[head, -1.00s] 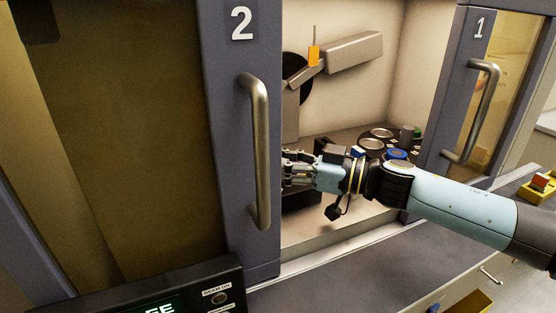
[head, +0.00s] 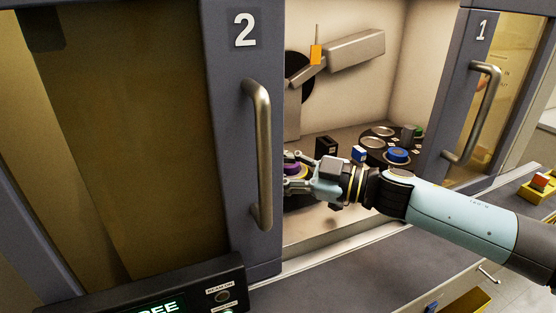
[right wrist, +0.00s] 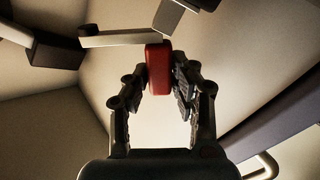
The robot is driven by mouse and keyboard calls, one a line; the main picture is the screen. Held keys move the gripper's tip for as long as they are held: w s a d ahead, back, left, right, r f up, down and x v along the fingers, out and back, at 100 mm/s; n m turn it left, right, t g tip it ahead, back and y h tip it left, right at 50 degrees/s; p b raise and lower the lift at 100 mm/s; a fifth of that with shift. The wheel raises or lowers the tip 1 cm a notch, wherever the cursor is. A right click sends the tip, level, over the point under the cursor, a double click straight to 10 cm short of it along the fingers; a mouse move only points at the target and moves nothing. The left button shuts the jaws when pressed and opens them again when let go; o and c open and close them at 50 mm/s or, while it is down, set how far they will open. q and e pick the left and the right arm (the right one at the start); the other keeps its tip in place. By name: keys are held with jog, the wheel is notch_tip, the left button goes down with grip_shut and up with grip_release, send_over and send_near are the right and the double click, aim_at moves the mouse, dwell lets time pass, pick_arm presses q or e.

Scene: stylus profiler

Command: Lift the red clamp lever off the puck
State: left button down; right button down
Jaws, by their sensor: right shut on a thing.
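The red clamp lever (right wrist: 158,68) shows in the right wrist view as a red grip. A pale bar (right wrist: 115,39) runs left from its top. My right gripper (right wrist: 158,80) is shut on the red grip, one finger on each side. The red lever is hidden in the head view. My left gripper is not in view.
Door 2 (head: 228,120) with its metal handle (head: 262,150) stands close left of my right gripper. Behind the wrist are a blue round piece (head: 397,155), a small blue block (head: 358,153) and a black block (head: 326,146). An orange-tipped arm (head: 316,55) hangs above.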

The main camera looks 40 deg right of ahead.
jog(key=n, duration=0.2)
jog(key=shift+s+a+f+n, duration=0.25)
jog(key=shift+a+f+n, duration=0.1)
jog(key=shift+a+n, duration=0.05)
jog(key=shift+s+a+f+n+b, duration=0.15)
jog(key=shift+f+n+b, duration=0.15)
jog(key=shift+n, duration=0.6)
jog(key=shift+s+a+f+n+b, duration=0.1)
jog(key=shift+a+f+n+b, duration=0.15)
jog(key=shift+n, duration=0.65)
jog(key=shift+d, duration=0.1)
jog(key=c, duration=1.1)
grip_release()
jog(key=v, duration=1.2)
jog(key=shift+s, duration=0.1)
